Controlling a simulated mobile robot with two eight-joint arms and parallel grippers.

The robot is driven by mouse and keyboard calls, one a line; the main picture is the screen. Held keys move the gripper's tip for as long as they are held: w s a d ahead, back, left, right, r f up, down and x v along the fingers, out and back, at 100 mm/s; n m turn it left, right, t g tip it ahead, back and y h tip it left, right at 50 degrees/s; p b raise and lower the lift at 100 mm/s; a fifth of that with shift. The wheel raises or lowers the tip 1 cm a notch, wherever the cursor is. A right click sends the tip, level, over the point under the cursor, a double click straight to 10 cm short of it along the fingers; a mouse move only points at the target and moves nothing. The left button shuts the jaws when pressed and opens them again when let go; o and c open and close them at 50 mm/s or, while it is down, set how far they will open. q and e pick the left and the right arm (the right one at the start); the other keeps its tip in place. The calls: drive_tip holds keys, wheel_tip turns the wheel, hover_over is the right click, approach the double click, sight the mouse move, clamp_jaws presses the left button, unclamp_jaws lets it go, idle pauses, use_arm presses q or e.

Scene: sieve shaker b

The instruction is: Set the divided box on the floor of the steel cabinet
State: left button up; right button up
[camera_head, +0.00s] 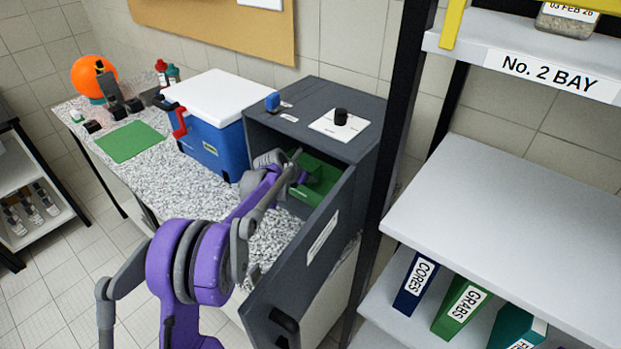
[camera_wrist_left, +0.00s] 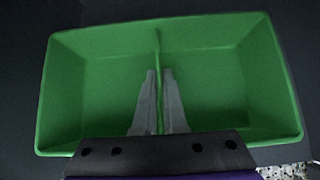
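The green divided box (camera_head: 322,172) is inside the dark grey steel cabinet (camera_head: 372,112), whose door (camera_head: 322,255) stands open toward the front. In the left wrist view the box (camera_wrist_left: 100,85) shows two compartments and a thin middle divider. My left gripper (camera_head: 297,158) reaches in through the cabinet opening. Its two fingers (camera_wrist_left: 159,72) lie one on each side of the divider, close against it, and appear shut on it. I cannot tell whether the underside of the box touches the cabinet floor. My right gripper is not in view.
A blue cooler with a white lid (camera_head: 215,100) stands left of the cabinet on the speckled counter (camera_head: 170,170). A green mat (camera_head: 130,141) lies further left. A shelf rack (camera_head: 530,215) with binders is close on the right. A black knob (camera_head: 341,116) sits on the cabinet top.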

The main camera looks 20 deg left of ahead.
use_arm(q)
drive_tip(key=o, duration=0.3)
drive_tip(key=shift+o, duration=0.2)
drive_tip(key=shift+r, duration=0.15)
drive_tip(key=shift+s+r, duration=0.15)
drive_tip(key=shift+r, duration=0.15)
drive_tip(key=v, duration=0.7)
drive_tip(key=shift+a, duration=0.1)
